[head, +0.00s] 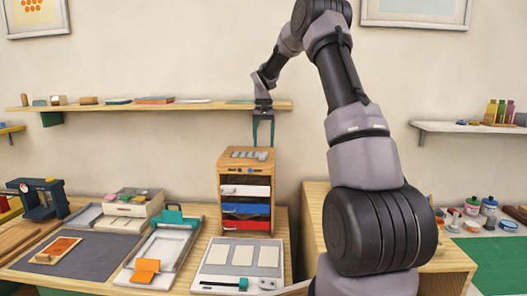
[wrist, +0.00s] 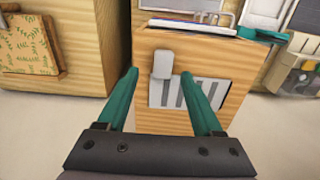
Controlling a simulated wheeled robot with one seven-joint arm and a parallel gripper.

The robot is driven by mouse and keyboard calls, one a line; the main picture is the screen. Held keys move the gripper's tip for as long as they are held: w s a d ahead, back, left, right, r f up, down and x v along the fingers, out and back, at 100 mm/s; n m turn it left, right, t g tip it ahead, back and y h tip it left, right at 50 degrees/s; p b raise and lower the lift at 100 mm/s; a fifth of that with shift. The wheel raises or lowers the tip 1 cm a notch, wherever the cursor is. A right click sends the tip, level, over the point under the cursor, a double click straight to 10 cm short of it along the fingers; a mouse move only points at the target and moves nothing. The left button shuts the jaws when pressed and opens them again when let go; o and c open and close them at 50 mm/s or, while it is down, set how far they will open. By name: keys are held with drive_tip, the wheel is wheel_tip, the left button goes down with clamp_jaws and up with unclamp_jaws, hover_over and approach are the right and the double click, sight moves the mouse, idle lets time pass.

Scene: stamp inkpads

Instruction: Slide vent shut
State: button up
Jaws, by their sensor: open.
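The vent (wrist: 190,93) is a pale plate with darker grey slots, set in the top of a wooden drawer cabinet (wrist: 222,50). A light grey upright tab (wrist: 162,64) stands at its left end in the wrist view. In the head view the vent (head: 250,155) shows small on top of the cabinet (head: 223,187). My gripper (head: 263,144) points down over the cabinet top, with its two green fingers apart and empty. In the wrist view my gripper (wrist: 159,74) has one finger on each side of the tab; I cannot tell whether either touches it.
A wall shelf (head: 190,106) with small items runs behind my gripper. The cabinet holds white, red and blue drawers. A tray with pale pads (head: 212,272) stands before it, and a clipboard-like press (head: 168,245) stands to its left.

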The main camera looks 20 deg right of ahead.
wheel_tip(320, 180, up, 6)
drive_tip(key=shift+s+r, duration=0.1)
idle(0.5)
drive_tip(key=s+a+r+t, duration=0.25)
drive_tip(key=s+r, duration=0.35)
drive_tip(key=s, duration=0.3)
drive_tip(key=s+a+r+t, duration=0.1)
drive_tip(key=s+a+r, duration=0.2)
drive_tip(key=s+r, duration=0.4)
drive_tip(key=s+a+f+t+y, duration=0.1)
drive_tip(key=s+t, duration=0.1)
drive_tip(key=s, duration=0.9)
drive_tip(key=s+a+f+t+y, duration=0.1)
drive_tip(key=s+f, duration=0.1)
drive_tip(key=s, duration=0.9)
drive_tip(key=shift+a+f+t, duration=0.3)
drive_tip(key=shift+a+t, duration=0.05)
drive_tip(key=shift+a, duration=0.05)
drive_tip(key=shift+s, duration=0.1)
